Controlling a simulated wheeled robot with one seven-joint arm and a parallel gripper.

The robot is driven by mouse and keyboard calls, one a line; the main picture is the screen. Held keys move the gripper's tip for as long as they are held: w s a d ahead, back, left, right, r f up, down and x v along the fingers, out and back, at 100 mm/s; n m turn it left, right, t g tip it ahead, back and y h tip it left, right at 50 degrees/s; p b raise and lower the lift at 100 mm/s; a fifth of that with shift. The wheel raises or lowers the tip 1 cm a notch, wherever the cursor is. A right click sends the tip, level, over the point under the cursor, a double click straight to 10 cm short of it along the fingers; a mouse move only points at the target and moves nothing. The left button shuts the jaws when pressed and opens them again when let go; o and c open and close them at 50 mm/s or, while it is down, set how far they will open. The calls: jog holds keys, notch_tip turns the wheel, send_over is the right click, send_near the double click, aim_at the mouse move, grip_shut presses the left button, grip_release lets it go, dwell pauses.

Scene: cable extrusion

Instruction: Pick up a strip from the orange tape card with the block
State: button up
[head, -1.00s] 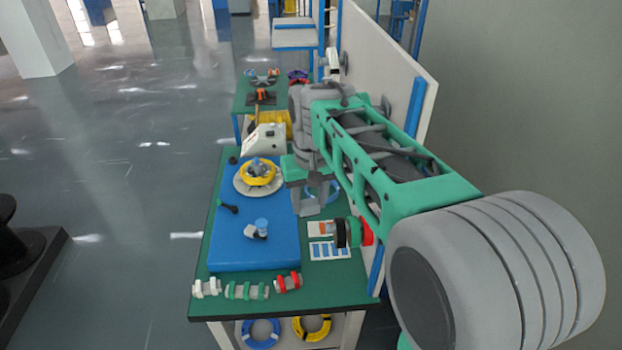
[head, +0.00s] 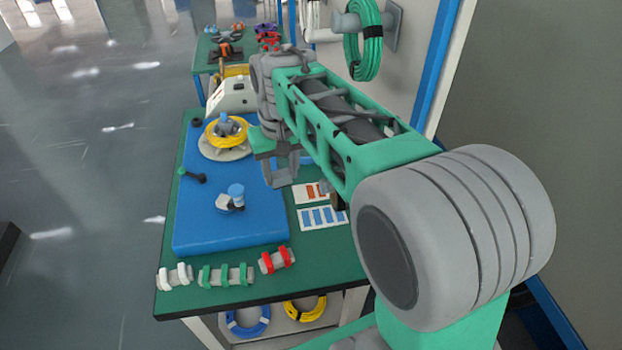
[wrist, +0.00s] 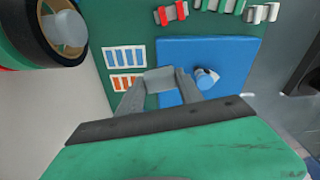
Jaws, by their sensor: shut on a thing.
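My gripper (wrist: 158,92) is shut on a grey block (wrist: 158,77), which spans the gap between its two grey fingers in the wrist view. The orange tape card (wrist: 127,84), white with orange strips, lies flat on the green table just to the left of the block in that view. In the head view the card (head: 312,192) is partly hidden behind my arm, and my gripper (head: 282,172) is to its left. The gripper seems to hang above the table, apart from the card; the exact height is unclear.
A card with blue strips (head: 322,217) lies beside the orange one. A blue mat (head: 200,234) carries a blue-capped item (head: 232,197) and a yellow cable coil (head: 226,132). White, green and red clamps (head: 226,275) line the front edge. A dark roll (wrist: 62,28) shows at upper left.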

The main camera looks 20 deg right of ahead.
aim_at(282, 170)
notch_tip(282, 170, down, 3)
jog(key=shift+f+b, duration=0.2)
jog(key=shift+b, duration=0.85)
jog(key=shift+w+d+r+n+p, duration=0.15)
jog(key=shift+w+d+n+p, duration=0.1)
jog(key=shift+w+n, duration=0.15)
jog(key=shift+w+d+r+n+p, duration=0.1)
jog(key=shift+w+n+p, duration=0.15)
jog(key=shift+w+n, duration=0.1)
jog(key=w+d+f+n+g+y, duration=0.1)
jog(key=w+d+f+n, duration=1)
jog(key=n, duration=0.3)
jog(key=f+b, duration=0.1)
jog(key=f, duration=0.1)
jog(key=f+b, duration=0.3)
jog(key=f, duration=0.1)
jog(key=shift+w+d+b, duration=0.1)
jog(key=shift+d+b, duration=0.25)
jog(key=shift+d, duration=0.05)
jog(key=shift+r, duration=0.1)
jog(key=shift+d, duration=0.15)
jog(key=shift+f+b, duration=0.7)
jog(key=shift+f, duration=0.15)
